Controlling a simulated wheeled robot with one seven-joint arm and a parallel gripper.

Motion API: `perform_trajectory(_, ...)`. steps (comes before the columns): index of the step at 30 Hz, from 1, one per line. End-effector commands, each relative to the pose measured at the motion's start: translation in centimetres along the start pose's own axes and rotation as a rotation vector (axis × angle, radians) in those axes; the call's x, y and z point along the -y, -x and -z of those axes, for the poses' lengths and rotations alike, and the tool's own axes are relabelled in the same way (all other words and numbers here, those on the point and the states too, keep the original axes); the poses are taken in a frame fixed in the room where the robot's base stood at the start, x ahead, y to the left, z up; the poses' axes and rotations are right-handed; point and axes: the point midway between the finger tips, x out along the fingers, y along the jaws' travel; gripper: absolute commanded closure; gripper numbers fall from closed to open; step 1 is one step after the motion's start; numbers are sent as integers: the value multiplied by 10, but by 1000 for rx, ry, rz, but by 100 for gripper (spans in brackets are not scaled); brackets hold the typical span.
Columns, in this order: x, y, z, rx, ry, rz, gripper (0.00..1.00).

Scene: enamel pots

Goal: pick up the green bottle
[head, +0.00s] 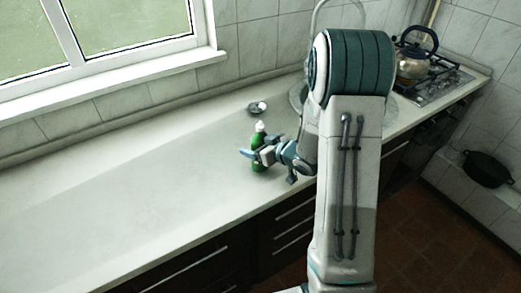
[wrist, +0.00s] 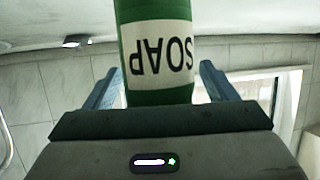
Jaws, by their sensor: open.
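The green bottle (head: 259,139) stands upright on the pale counter, with a white cap on top. In the wrist view the bottle (wrist: 157,97) shows a white label reading SOAP, upside down in the picture. My gripper (head: 255,155) is at the bottle, level with its body. In the wrist view the two blue fingers of my gripper (wrist: 158,85) are open, one on each side of the bottle, with a gap visible on both sides. The cap is out of the wrist view.
The counter (head: 120,190) is clear to the left. A kettle (head: 414,58) stands on the gas stove (head: 430,85) at the right. A black pot (head: 487,168) is at the far right. The window wall runs behind the counter.

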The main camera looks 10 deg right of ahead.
Motion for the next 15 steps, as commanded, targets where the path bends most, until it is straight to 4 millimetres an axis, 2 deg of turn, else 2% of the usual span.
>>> perform_trajectory(9,0,-6,0,0,0,-1,21)
perform_trajectory(15,0,-5,0,0,0,-1,77)
